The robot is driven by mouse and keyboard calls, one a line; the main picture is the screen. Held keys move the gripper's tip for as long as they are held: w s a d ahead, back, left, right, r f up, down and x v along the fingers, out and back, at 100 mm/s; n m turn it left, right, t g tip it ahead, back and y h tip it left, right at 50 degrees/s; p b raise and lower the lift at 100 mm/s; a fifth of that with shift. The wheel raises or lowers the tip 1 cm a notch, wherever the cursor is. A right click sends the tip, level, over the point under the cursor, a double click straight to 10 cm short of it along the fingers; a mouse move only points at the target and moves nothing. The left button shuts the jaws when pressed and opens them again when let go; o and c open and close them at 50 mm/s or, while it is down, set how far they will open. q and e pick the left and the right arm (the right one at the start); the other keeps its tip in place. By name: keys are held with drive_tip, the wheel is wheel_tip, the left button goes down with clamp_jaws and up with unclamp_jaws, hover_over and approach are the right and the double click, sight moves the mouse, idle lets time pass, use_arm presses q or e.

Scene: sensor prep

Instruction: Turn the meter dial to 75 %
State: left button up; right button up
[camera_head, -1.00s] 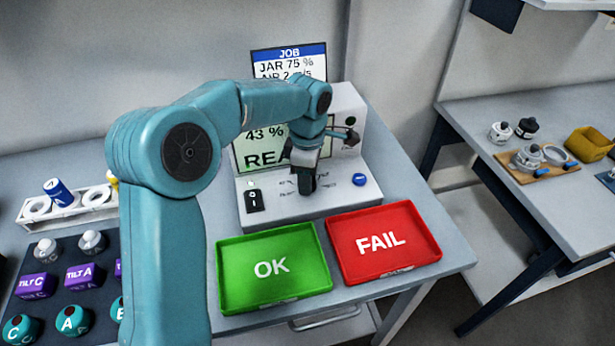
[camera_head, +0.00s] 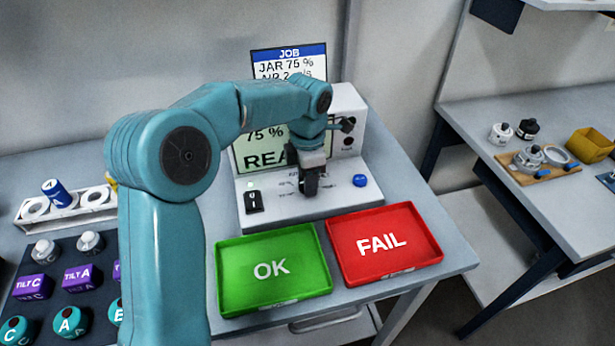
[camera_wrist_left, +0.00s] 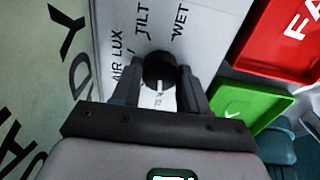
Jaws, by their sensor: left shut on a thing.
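The meter (camera_head: 345,192) is a white console with a sloped front on the table. Its green screen (camera_head: 259,150) reads 75 % with the start of a larger word, partly hidden by my arm. My left gripper (camera_head: 309,184) points down at the dial. In the left wrist view, the black round dial (camera_wrist_left: 159,70) with a white pointer line sits between the two fingers of my left gripper (camera_wrist_left: 160,92), which are shut on it. Labels AIR LUX, TILT and WET surround the dial. My right gripper is not in view.
A green OK tray (camera_head: 222,290) and a red FAIL tray (camera_head: 436,252) lie in front of the meter. A blue button (camera_head: 360,180) and a black switch (camera_head: 254,201) flank the dial. A JOB sign (camera_head: 289,55) behind reads JAR 75 %. Labelled sensors stand at left.

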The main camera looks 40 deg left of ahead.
use_arm(q)
drive_tip(key=shift+r, duration=0.1)
drive_tip(key=o, duration=1.1)
drive_tip(key=shift+c, duration=0.2)
wheel_tip(320, 180, up, 16)
drive_tip(key=p, duration=0.3)
drive_tip(key=shift+r, duration=0.15)
drive_tip(key=shift+s, duration=0.15)
